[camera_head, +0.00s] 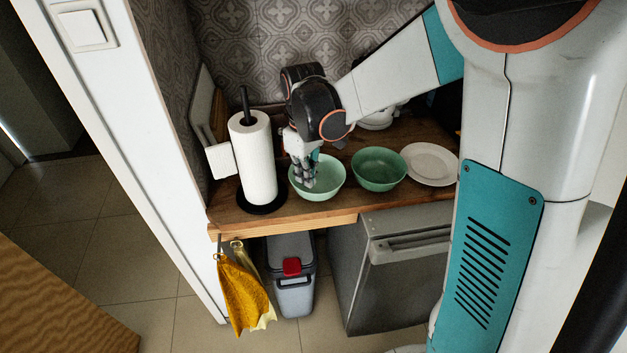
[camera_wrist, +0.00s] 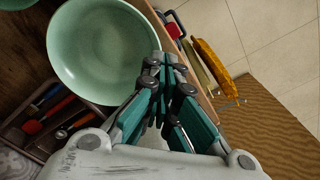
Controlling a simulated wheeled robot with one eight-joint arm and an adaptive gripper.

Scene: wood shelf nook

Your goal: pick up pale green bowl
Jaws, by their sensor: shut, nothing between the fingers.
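The pale green bowl (camera_head: 326,186) stands upright on the wooden counter, between the paper towel roll and a darker green bowl. It fills the upper left of the wrist view (camera_wrist: 100,45) and looks empty. My gripper (camera_head: 307,186) points down at the left part of the bowl and hides some of its inside. In the wrist view the fingers of my gripper (camera_wrist: 168,62) are together, with nothing between them, beside the bowl's rim. I cannot tell whether they touch it.
The paper towel roll (camera_head: 254,158) stands close left of my gripper. The darker green bowl (camera_head: 379,165) and a white plate (camera_head: 430,163) are to the right. A tray of utensils (camera_wrist: 42,118) lies near the bowl. Yellow cloths (camera_head: 243,295) hang at the counter's front edge (camera_head: 290,222).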

